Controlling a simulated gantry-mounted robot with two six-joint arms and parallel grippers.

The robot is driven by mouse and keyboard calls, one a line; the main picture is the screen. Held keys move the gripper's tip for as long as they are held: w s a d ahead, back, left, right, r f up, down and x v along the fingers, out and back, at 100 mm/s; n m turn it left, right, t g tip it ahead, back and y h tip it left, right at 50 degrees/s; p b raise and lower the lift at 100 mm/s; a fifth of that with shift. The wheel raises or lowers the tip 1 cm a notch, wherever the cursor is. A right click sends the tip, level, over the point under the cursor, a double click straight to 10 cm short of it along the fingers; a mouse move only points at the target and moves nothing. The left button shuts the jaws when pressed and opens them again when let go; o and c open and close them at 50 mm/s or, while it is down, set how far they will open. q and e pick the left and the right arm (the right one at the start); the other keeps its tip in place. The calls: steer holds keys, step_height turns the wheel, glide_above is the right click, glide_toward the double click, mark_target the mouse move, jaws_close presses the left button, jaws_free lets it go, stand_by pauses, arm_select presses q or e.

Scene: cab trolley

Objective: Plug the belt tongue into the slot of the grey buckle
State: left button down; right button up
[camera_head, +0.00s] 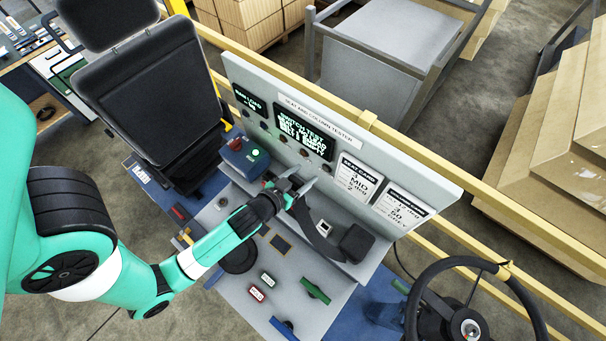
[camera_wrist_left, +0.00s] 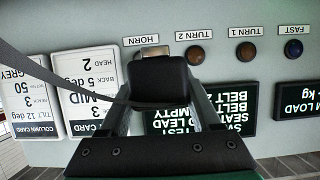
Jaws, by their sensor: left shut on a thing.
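My left gripper (camera_head: 298,183) is over the back of the grey console, close to the upright panel. In the left wrist view its fingers are shut on the black grip of the belt tongue (camera_wrist_left: 160,80); a small tan metallic part shows beyond the grip. The dark belt strap (camera_head: 314,234) runs from the gripper toward a black box (camera_head: 357,243). A small light grey piece with a dark opening (camera_head: 323,228) is beside the strap; it looks like the grey buckle, but I cannot be sure. The tongue is apart from it. My right gripper is not in view.
The panel (camera_head: 340,125) with screens and cards stands behind the console. Red and green parts (camera_head: 315,291) lie at the front. A steering wheel (camera_head: 414,312) is at lower right, a black seat (camera_head: 150,90) at left.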

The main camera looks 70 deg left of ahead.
arm_select(q)
step_height(320, 180, down, 6)
steer(key=b, duration=0.5)
steer(key=shift+r, duration=0.1)
steer(key=shift+f+b, duration=0.55)
steer(key=shift+b, duration=0.2)
stand_by(1.5)
jaws_free()
steer(key=b+v, duration=0.2)
steer(key=v, duration=0.9)
steer(key=shift+s+d+r+b, duration=0.1)
steer(key=shift+s+r+b, duration=0.1)
steer(key=shift+s+b, duration=0.1)
steer(key=shift+w, duration=0.1)
